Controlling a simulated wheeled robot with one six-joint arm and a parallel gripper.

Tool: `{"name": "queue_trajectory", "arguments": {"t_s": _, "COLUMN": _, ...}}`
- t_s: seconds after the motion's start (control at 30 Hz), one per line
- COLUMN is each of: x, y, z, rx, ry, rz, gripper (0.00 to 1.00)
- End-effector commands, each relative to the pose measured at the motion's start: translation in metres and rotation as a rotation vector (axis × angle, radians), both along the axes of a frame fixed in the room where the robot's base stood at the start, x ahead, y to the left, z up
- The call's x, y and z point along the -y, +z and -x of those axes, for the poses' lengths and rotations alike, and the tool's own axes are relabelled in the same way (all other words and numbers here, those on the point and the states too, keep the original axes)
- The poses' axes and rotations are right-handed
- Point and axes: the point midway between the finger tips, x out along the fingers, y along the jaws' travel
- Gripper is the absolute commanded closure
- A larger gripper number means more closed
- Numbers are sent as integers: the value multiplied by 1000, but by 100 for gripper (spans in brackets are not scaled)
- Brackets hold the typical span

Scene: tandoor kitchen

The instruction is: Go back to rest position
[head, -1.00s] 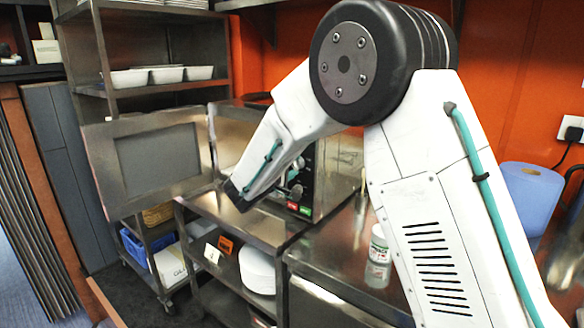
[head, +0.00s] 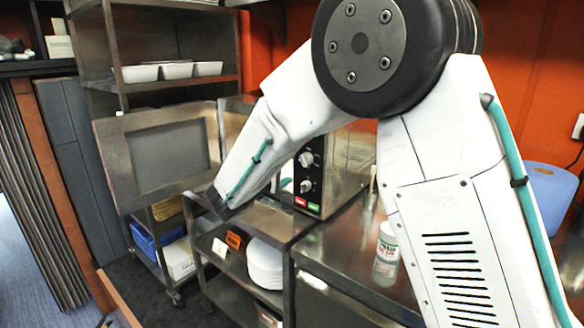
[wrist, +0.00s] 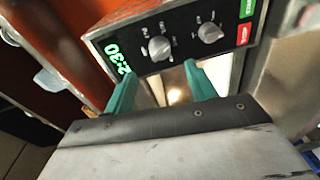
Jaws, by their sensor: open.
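My gripper (wrist: 160,90) shows in the wrist view as two teal fingers held apart, with nothing between them. Beyond the fingers is the control panel of a steel oven (wrist: 165,45), with two knobs, a green "2:30" display and green and red buttons. In the head view my white arm reaches down to the left in front of the oven (head: 348,160), and the fingertips are hidden behind the arm's end. The oven's door (head: 160,160) with a dark panel stands wide open to the left.
A steel counter (head: 340,250) holds a white bottle (head: 387,245). Below the oven, a shelf carries stacked white plates (head: 265,265). A steel rack at left holds white bowls (head: 170,72) and a blue crate (head: 150,240). A blue roll (head: 550,195) stands at right. Dark floor shows at lower left.

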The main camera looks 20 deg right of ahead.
Motion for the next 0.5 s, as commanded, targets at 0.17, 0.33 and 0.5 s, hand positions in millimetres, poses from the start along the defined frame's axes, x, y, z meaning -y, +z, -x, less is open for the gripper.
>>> {"name": "queue_trajectory", "arguments": {"t_s": 0.17, "x": -1, "y": 0, "z": 1, "rx": 0, "ry": -1, "rz": 0, "gripper": 44}}
{"name": "queue_trajectory", "arguments": {"t_s": 0.33, "x": -1, "y": 0, "z": 1, "rx": -5, "ry": -1, "rz": 5, "gripper": 44}}
{"name": "queue_trajectory", "arguments": {"t_s": 0.5, "x": 8, "y": -20, "z": 15, "rx": -145, "ry": -48, "rz": 28, "gripper": 44}}
